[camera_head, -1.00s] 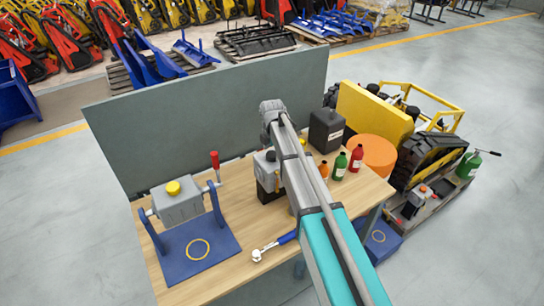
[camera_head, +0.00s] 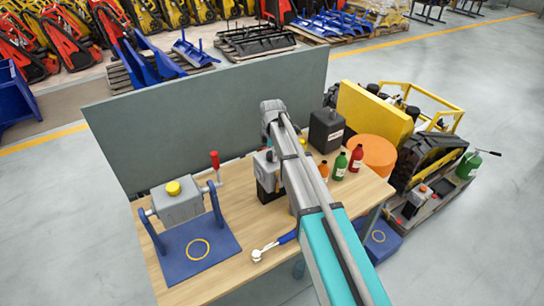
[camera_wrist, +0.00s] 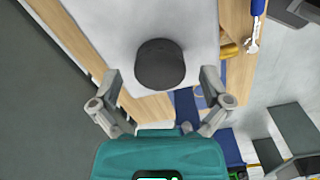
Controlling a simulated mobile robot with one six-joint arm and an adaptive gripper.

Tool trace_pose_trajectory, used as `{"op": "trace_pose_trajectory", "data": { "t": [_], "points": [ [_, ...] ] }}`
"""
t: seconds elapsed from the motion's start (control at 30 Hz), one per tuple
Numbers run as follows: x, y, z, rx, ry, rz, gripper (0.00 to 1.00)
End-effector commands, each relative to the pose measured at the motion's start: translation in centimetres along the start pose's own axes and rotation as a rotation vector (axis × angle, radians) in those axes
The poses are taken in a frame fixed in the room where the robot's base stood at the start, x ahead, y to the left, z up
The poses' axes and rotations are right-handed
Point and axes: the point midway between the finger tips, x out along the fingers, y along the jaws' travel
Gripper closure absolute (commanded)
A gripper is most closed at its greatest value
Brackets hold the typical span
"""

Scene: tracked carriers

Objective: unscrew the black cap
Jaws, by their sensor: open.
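The black cap (camera_wrist: 160,63) is round and sits on a pale grey top face (camera_wrist: 112,20) in the wrist view. My gripper (camera_wrist: 160,76) is open, with one finger to the left and one to the right of the cap's near side. The fingers look apart from the cap, and I cannot tell how far above the face they are. In the head view my arm reaches over the bench and partly hides a grey and black unit (camera_head: 266,172). The cap and my gripper are hidden there.
On the wooden bench (camera_head: 235,213) stand a grey box with a yellow cap (camera_head: 173,188) on a blue stand, a black canister (camera_head: 326,130) and small bottles (camera_head: 340,166). A wrench (camera_head: 272,245) lies near the front edge. A grey panel (camera_head: 215,115) rises behind.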

Motion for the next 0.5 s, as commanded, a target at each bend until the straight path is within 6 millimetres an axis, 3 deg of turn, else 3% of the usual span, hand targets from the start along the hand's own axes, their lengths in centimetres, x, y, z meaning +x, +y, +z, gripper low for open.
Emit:
{"op": "trace_pose_trajectory", "data": {
  "t": [0.5],
  "points": [
    [0.0,0.0,0.0,0.406,0.0,0.0,0.03]
  ]
}}
